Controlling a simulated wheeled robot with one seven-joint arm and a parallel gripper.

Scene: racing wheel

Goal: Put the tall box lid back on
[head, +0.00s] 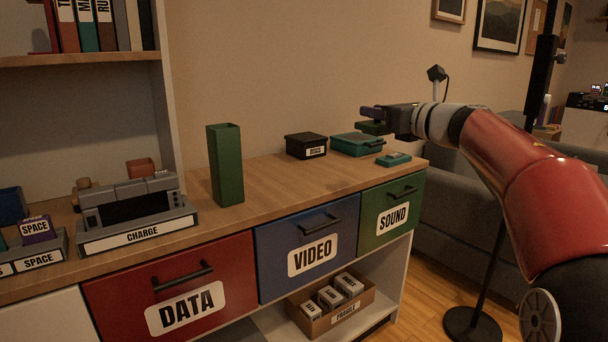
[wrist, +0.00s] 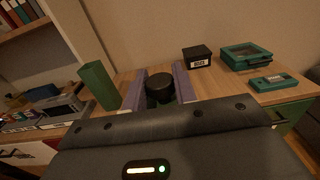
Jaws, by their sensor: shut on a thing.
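The tall box (head: 226,165) is dark green, upright and open at the top, standing on the wooden counter left of centre. It also shows in the wrist view (wrist: 98,86), left of my gripper. My gripper (head: 368,112) is at the right, above the counter's right end and well apart from the box. Its purple fingers are shut on a black round knob (wrist: 160,87). A dark green piece, apparently the lid (head: 371,128), shows just under the fingers in the head view. Most of the lid is hidden.
A black labelled box (head: 306,146), a teal case (head: 357,145) and a small teal item (head: 393,160) sit at the counter's right. A grey charge dock (head: 137,213) stands left of the tall box. The counter (head: 270,180) is clear between the tall box and black box.

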